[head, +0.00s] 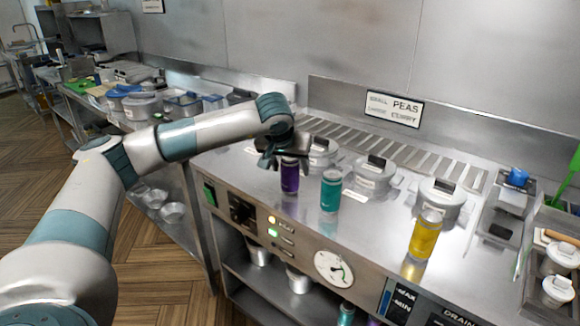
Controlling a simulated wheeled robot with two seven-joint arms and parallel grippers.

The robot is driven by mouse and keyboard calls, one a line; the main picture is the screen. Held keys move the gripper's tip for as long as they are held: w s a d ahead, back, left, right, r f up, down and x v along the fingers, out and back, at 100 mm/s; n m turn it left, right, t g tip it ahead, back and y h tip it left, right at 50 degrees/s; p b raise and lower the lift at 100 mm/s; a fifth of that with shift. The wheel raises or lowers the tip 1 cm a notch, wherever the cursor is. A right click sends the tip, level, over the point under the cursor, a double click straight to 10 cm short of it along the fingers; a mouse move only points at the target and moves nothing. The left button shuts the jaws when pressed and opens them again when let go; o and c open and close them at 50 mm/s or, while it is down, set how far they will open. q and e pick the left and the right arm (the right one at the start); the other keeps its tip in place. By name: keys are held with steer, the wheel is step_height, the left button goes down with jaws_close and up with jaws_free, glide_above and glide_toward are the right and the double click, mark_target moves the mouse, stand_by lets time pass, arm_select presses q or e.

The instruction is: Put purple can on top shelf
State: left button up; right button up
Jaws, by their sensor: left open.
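The purple can (290,178) stands upright on the steel counter of the range, near its front edge. My left gripper (284,160) is open just above and around the top of the purple can; I cannot tell whether its fingers touch it. The can's top is partly hidden by the gripper. The range's lower shelf (262,283) shows under the counter. No top shelf can be made out for certain. My right gripper is out of view.
A teal can (331,191) stands close to the right of the purple can, and a yellow can (425,234) stands farther right. Lidded pots (374,172) line the counter behind them. Trays and small containers (557,290) fill the right end.

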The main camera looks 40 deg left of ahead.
arm_select(q)
steer(key=shift+s+d+r, duration=0.1)
steer(key=shift+s+r, duration=0.1)
steer(key=shift+r, duration=0.25)
steer(key=b+v, duration=0.1)
steer(key=v, duration=1)
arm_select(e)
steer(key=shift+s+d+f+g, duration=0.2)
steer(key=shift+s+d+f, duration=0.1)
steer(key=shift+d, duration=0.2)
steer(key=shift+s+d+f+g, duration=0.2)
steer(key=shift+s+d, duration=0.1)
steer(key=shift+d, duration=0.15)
arm_select(q)
steer(key=shift+r, duration=0.1)
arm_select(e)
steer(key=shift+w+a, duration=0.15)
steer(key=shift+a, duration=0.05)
